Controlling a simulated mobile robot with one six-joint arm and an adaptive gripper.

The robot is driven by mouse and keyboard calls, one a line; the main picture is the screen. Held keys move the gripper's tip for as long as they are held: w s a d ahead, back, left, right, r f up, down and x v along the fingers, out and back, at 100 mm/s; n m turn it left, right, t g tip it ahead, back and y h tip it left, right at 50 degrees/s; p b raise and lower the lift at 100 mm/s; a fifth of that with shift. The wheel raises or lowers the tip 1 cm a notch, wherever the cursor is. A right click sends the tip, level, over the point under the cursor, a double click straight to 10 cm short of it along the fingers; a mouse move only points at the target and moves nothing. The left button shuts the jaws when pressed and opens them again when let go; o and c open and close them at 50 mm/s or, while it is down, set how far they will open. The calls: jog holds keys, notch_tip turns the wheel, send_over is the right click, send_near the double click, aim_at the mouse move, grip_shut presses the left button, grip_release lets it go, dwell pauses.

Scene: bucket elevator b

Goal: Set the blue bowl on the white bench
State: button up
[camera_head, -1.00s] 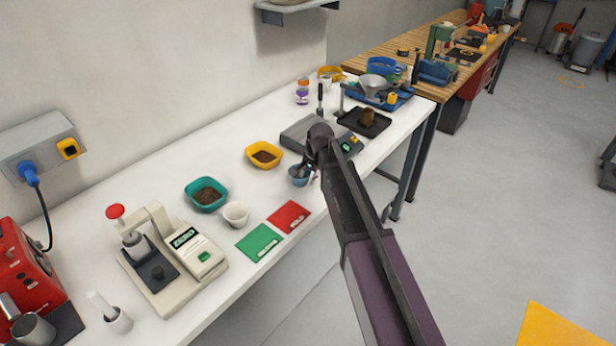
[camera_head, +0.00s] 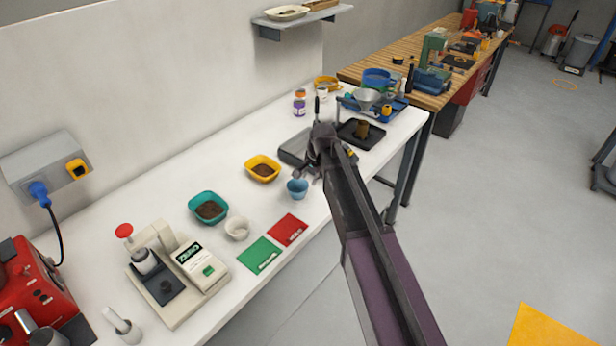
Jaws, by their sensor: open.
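A small light-blue bowl (camera_head: 297,189) stands upright on the white bench (camera_head: 205,157), between the yellow bowl and the red card. My gripper (camera_head: 307,174) is open just above and to the right of the bowl, close to its rim. The bowl's rim and opening show, and nothing is clamped between the fingers as far as I can see. My arm hides part of the bench to the right of the bowl.
A yellow bowl (camera_head: 262,169), teal bowl (camera_head: 208,208) and white cup (camera_head: 237,228) stand nearby. Green (camera_head: 260,254) and red (camera_head: 288,230) cards lie near the front edge. A grey scale (camera_head: 297,148) sits behind my gripper.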

jog(key=shift+p+v, duration=1.9)
jog(key=shift+v, duration=0.35)
jog(key=s+d+n+h, duration=0.1)
jog(key=s+d+n, duration=0.2)
jog(key=s+d, duration=0.6)
jog(key=s+d+n+g+h, duration=0.1)
jog(key=s+d+n, duration=0.2)
jog(key=s+d, duration=0.5)
jog(key=s, duration=0.5)
jog(key=shift+s+d+f+n+g, duration=0.25)
jog(key=shift+d+n+g, duration=0.05)
jog(key=shift+d+n, duration=0.1)
